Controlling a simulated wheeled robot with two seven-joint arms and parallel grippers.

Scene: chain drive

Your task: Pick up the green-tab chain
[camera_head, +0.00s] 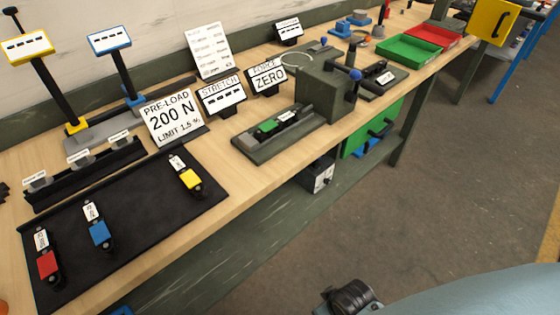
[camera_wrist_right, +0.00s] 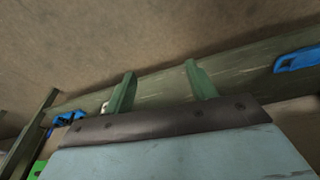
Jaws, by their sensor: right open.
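The green-tab chain (camera_head: 267,126) lies in the dark green tester fixture (camera_head: 262,150) in the middle of the bench. Its green tab is at the left and a white label lies to the right of it. My right gripper (camera_wrist_right: 160,69) is open and empty in the right wrist view, its two green fingers apart over the floor and a green bench rail. The chain is not in that view. My left gripper is in neither view.
A black mat (camera_head: 140,215) holds chains with red (camera_head: 48,265), blue (camera_head: 100,233) and yellow (camera_head: 190,180) tabs. Several sign cards stand behind. The tester's block and lever (camera_head: 354,76) rise right of the chain. Green (camera_head: 408,50) and red (camera_head: 437,35) trays sit farther right.

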